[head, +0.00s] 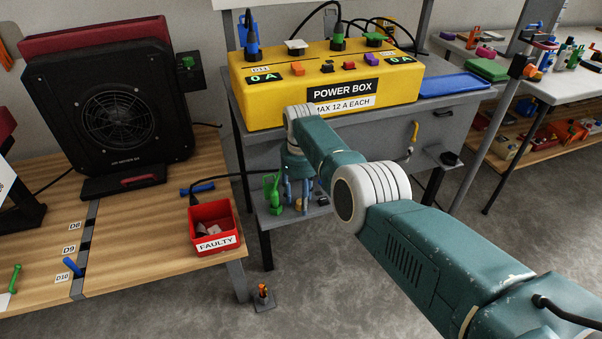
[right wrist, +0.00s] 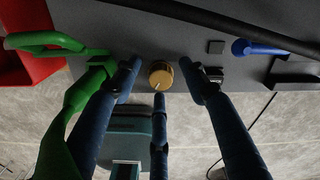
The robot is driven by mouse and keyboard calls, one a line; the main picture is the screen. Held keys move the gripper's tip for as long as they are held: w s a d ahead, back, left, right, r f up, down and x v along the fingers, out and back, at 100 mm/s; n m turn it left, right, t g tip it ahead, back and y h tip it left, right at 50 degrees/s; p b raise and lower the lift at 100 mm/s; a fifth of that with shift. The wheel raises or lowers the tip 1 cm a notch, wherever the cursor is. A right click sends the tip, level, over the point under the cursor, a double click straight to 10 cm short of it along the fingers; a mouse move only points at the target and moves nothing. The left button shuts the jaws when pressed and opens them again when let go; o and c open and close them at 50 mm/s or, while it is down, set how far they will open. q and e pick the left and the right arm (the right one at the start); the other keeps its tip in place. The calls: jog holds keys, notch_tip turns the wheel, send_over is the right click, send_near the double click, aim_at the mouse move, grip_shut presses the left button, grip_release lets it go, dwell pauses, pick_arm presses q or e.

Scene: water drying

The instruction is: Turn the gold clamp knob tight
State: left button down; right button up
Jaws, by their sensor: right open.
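The gold clamp knob (right wrist: 160,75) is round with a pale mark and stands on a grey shelf (right wrist: 225,25) in the right wrist view. My right gripper (right wrist: 161,82) is open, with its blue fingers spread on either side of the knob and a third finger below it in the picture. Gaps show beside the knob, so the fingers look apart from it. In the head view the knob (head: 298,205) is small and partly hidden among the fingers of my right gripper (head: 299,192). My left gripper is not in view.
A green clamp (head: 272,193) stands close left of the gripper. A blue handle (right wrist: 258,48) lies to the right in the wrist view. The red FAULTY bin (head: 212,222) is at the bench edge. The yellow power box (head: 325,85) stands above, behind my arm.

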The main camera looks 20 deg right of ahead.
jog(key=n, duration=1.2)
jog(key=shift+s+p, duration=0.1)
jog(key=shift+p, duration=0.25)
jog(key=n, duration=2)
jog(key=shift+d+n, duration=0.1)
jog(key=shift+n, duration=0.3)
jog(key=n, duration=0.6)
jog(key=shift+n, duration=0.4)
jog(key=n+b, duration=0.1)
jog(key=n, duration=0.4)
jog(key=n+b, duration=0.1)
jog(key=n, duration=0.5)
jog(key=shift+d+f, duration=0.1)
jog(key=n+b, duration=0.2)
jog(key=n, duration=0.2)
jog(key=shift+f, duration=0.1)
jog(key=shift+r+n+b, duration=0.3)
jog(key=shift+n+b, duration=0.15)
jog(key=shift+n, duration=0.45)
notch_tip(320, 180, up, 11)
jog(key=p, duration=0.3)
jog(key=shift+f, duration=0.15)
